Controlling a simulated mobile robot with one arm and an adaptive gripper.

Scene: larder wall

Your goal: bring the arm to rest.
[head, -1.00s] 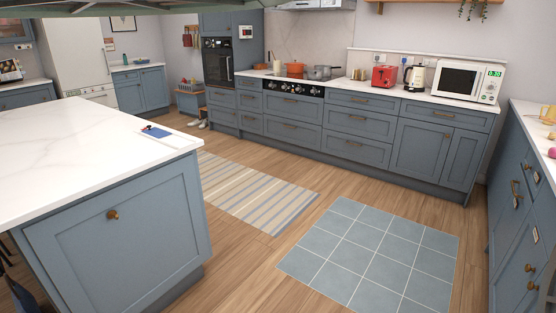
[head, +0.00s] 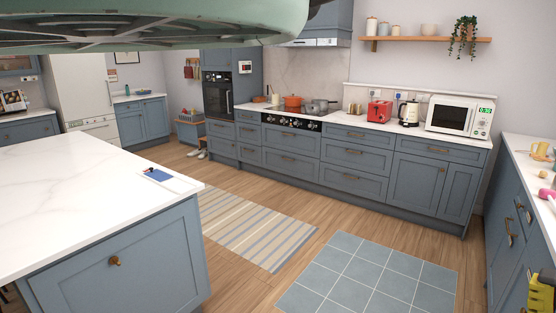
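My gripper is not in view in the head view. A large pale green and grey part, probably of my own arm, spans the top left, close to the camera. It hides the upper wall and the tops of the tall units there. I cannot tell whether my gripper holds anything.
A white-topped island (head: 75,190) stands at the left with a blue item (head: 158,175) near its corner. A counter (head: 400,124) with a red toaster (head: 380,111) and a microwave (head: 460,116) runs along the back. The floor between has a striped rug (head: 255,228) and blue tiles (head: 375,275).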

